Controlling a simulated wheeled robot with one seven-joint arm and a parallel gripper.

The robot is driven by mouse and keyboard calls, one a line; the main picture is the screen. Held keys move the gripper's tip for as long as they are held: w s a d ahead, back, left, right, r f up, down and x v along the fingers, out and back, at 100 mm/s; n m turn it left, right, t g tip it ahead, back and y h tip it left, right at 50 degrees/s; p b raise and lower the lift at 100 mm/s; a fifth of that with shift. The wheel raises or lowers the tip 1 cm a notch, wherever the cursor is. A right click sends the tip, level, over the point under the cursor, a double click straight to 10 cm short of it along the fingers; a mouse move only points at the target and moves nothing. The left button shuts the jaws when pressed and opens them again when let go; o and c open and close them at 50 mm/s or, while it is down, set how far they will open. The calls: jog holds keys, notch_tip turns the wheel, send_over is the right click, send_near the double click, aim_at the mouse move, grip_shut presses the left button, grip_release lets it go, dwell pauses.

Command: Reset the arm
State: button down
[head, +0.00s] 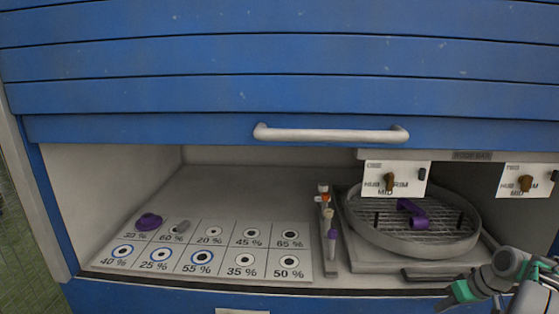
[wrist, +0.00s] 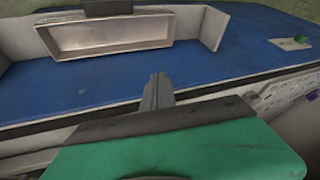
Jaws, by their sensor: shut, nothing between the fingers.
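My gripper (head: 448,301) is at the lower right of the head view, in front of the cabinet's front edge and below the round turntable (head: 360,236). It is shut and empty. In the wrist view its closed fingers (wrist: 157,92) point away over a blue surface (wrist: 90,85). Part of my arm runs off the right edge of the head view.
The blue shutter (head: 200,95) is raised above the bay. A purple piece (head: 412,212) lies on the turntable's grid. A percentage board (head: 215,258) holds a purple piece (head: 149,221) and a grey piece (head: 181,228). A tube rack (head: 330,268) stands between.

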jog(key=s+a+f+m+g+h+p, duration=0.1)
jog(key=s+a+f+m+g, duration=0.25)
jog(key=s+a+m, duration=0.75)
jog(key=s+a+r+n+g+h+p, duration=0.15)
jog(key=s+a+r+n, duration=0.25)
jog(key=s+a, duration=0.4)
jog(key=w+a+r+n+t+p, duration=0.2)
jog(key=a+r+n, duration=0.4)
jog(key=a+r, duration=0.7)
jog(key=shift+w+a+t+p, duration=0.25)
jog(key=shift+a+t+p, duration=0.65)
jog(key=shift+a, duration=0.25)
jog(key=shift+h, duration=0.25)
